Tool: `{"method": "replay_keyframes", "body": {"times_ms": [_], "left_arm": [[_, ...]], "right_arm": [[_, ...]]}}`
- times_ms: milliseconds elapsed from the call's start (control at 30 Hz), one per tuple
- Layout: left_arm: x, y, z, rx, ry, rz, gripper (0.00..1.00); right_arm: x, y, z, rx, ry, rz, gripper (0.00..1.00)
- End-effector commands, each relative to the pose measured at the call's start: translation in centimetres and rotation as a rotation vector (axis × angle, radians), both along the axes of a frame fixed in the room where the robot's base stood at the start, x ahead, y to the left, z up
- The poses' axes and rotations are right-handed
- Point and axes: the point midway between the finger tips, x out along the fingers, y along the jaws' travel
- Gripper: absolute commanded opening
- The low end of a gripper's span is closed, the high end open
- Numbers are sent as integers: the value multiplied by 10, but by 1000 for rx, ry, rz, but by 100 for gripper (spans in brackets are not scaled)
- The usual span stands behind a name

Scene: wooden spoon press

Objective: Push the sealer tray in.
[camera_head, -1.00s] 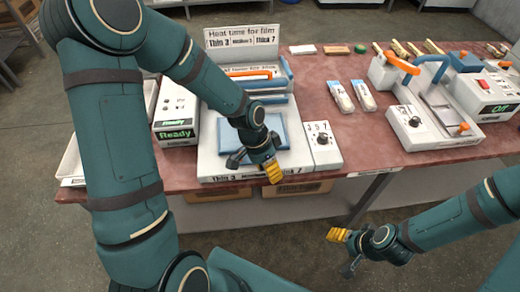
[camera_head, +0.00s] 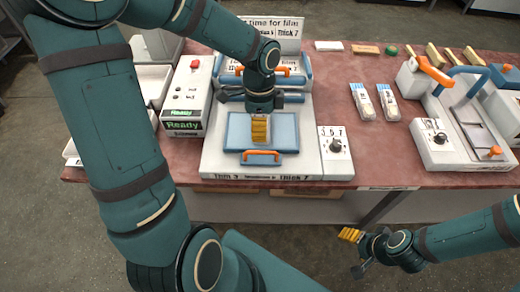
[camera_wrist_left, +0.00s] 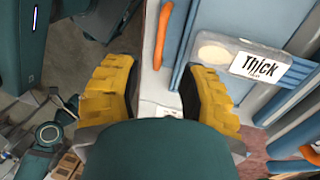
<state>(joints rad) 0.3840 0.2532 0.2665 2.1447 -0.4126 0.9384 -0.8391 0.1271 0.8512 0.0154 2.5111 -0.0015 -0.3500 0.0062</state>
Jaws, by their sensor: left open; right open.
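The sealer tray (camera_head: 234,133) is a flat blue plate with an orange front handle (camera_head: 262,157). It lies at the front of the white sealer (camera_head: 218,163), below its raised blue frame. My left gripper (camera_head: 259,130) is open above the tray, behind the handle in the head view, and hides the tray's middle. In the left wrist view, yellow fingers (camera_wrist_left: 158,90) stand apart, with the orange handle (camera_wrist_left: 164,35) beyond them; contact cannot be told. A packet labelled "Thick" (camera_wrist_left: 240,62) lies on the blue surface there. My right gripper (camera_head: 354,250) is open, clear of the table's front.
A control box reading "Ready" (camera_head: 188,95) stands left of the sealer, a dial block (camera_head: 335,155) at its right. Two packets (camera_head: 362,101) lie on the red table (camera_head: 385,165). Another sealer (camera_head: 432,142) with an orange-handled lever stands further right.

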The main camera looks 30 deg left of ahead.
Motion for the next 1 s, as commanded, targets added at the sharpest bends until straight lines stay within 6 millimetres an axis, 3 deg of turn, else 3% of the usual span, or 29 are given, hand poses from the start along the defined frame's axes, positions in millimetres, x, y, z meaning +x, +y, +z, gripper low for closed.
{"method": "replay_keyframes", "body": {"times_ms": [33,200,400,867,967,1000], "left_arm": [[-2,-1,-13,-2,5,0,41],[-8,-5,-44,-1,4,0,41],[-11,-7,-67,-1,1,0,41],[-13,-8,-75,-1,0,1,41],[-13,-8,-75,-1,0,1,5],[-13,-8,-75,-1,0,1,0]], "right_arm": [[-1,0,-5,0,2,2,64],[-1,0,-14,0,1,3,64],[1,0,-20,-1,-3,1,64],[2,0,-22,-1,-4,0,64],[2,0,-22,-1,-4,0,64],[2,0,-22,-1,-4,0,64]]}}
